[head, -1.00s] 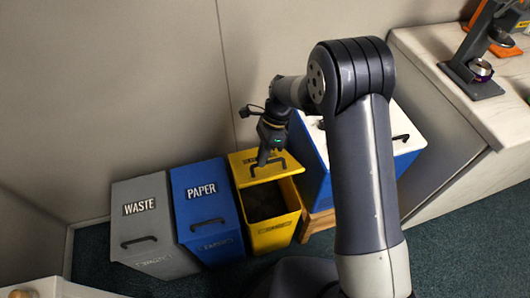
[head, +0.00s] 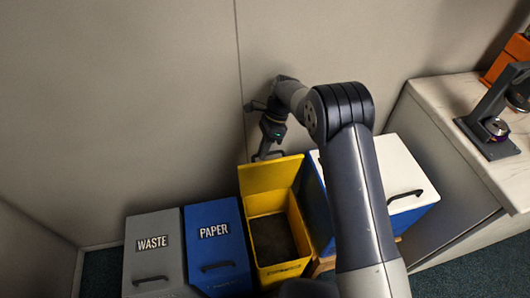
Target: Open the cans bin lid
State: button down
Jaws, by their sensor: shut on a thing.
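The yellow bin (head: 281,268) stands to the right of the paper bin, and I see down into its dark interior. The label on its front is too small to read. Its yellow lid (head: 265,177) is swung up at the back, roughly upright near the wall. My gripper (head: 261,156) is at the top edge of the lid, shut on the dark lid handle (head: 275,154). The fingertips are small in this view and partly merge with the handle.
The grey waste bin (head: 152,256) and blue paper bin (head: 216,252) stand to the left with lids closed. A blue box with a white lid (head: 402,178) is close on the right, partly behind my arm. A counter (head: 450,100) with a dark device (head: 488,135) stands further right.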

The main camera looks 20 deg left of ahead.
jog(key=shift+f, duration=0.55)
jog(key=c, duration=1.7)
grip_release()
jog(key=shift+w+a, duration=0.1)
jog(key=shift+w, duration=0.1)
jog(key=shift+o, duration=1.1)
jog(key=shift+r, duration=0.15)
jog(key=v, duration=0.7)
jog(key=shift+w+r, duration=0.15)
jog(key=shift+r, duration=0.05)
jog(key=shift+c, duration=0.4)
